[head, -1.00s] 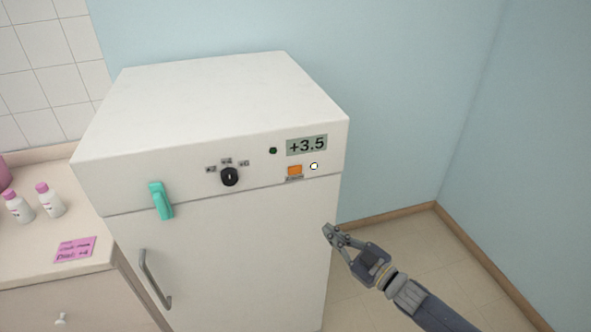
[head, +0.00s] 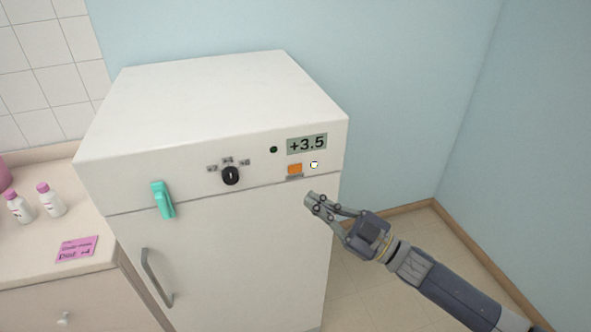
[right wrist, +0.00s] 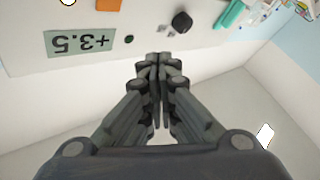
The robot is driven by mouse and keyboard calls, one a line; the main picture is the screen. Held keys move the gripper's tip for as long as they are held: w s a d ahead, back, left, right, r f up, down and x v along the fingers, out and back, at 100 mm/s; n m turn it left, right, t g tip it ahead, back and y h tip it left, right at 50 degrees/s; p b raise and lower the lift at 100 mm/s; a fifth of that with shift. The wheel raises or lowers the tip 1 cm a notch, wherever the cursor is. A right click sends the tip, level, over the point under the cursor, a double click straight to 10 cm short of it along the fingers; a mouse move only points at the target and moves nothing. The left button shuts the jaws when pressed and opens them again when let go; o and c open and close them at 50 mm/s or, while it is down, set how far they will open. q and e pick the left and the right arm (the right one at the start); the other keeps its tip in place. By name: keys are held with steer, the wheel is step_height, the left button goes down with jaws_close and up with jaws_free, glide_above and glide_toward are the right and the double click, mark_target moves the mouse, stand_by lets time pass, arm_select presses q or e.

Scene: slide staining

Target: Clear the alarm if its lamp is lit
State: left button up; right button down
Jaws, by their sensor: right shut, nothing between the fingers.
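The white fridge's front panel carries a display (head: 306,145) reading +3.5. Left of it is a small round dark green lamp (head: 273,150), which looks unlit. Below the display are an orange rectangular button (head: 294,170) with a small unreadable label and a small round bright white spot (head: 314,165); I cannot tell whether that is a lamp or a button. My right gripper (head: 311,200) is shut and empty, in front of the door just below these two. In the right wrist view, its closed fingertips (right wrist: 158,58) point toward the panel, apart from it. My left gripper is out of view.
A black knob (head: 230,176) and a teal clip-like piece (head: 162,200) are on the front, with a grey handle (head: 157,278) below. A counter (head: 30,240) at left holds two pink-capped bottles and a pink note (head: 76,249). Floor at right is clear.

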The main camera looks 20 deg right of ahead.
mark_target(295, 169)
steer(key=shift+w+a+b, duration=0.15)
steer(key=shift+w+b, duration=1.55)
steer(key=shift+w, duration=2.65)
steer(key=shift+w, duration=0.1)
steer(key=shift+w, duration=0.3)
steer(key=shift+w, duration=0.3)
steer(key=shift+s, duration=0.75)
